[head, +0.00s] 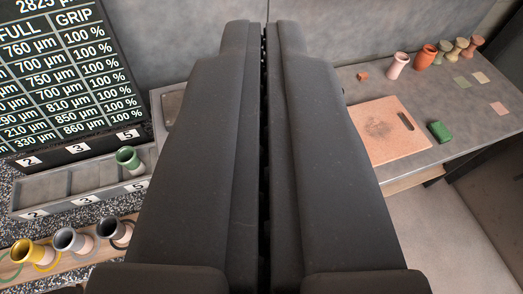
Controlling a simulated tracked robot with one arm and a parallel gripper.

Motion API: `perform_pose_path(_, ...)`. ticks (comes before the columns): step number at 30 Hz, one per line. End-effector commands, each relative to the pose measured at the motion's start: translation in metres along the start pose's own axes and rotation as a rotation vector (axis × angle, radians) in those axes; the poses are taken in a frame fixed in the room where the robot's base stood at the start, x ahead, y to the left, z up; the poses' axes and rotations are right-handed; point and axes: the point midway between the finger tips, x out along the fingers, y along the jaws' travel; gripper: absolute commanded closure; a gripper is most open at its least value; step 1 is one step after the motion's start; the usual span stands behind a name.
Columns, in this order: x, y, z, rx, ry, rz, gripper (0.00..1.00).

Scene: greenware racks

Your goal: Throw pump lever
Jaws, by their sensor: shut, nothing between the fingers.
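My gripper (264,30) fills the middle of the head view. Its two long dark fingers lie side by side with only a thin dark seam between them, shut and empty. The fingers point away toward the grey back wall. No pump lever can be made out in this view. Whatever lies directly behind or under the fingers is hidden.
At left are a dark number board (65,75), a grey compartment tray (75,187) with a green cup (129,160), and yellow (28,250), grey (72,240) and black cups. At right, a grey counter carries a pinkish board (375,125), green block (439,131) and several small vessels.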

Motion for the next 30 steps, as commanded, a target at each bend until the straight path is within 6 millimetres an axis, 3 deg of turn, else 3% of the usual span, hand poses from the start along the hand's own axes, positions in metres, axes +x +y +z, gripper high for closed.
perform_pose_path(5, 0.044, 0.014, 0.019, -0.147, 0.068, 0.103, 1.00)
perform_pose_path(11, 0.109, 0.040, 0.051, -0.460, 0.195, 0.237, 1.00)
perform_pose_path(17, 0.165, 0.054, 0.103, -0.793, 0.296, 0.286, 1.00)
perform_pose_path(23, 0.210, 0.059, 0.180, -1.102, 0.377, 0.245, 1.00)
perform_pose_path(30, 0.239, 0.060, 0.301, -1.382, 0.479, 0.095, 1.00)
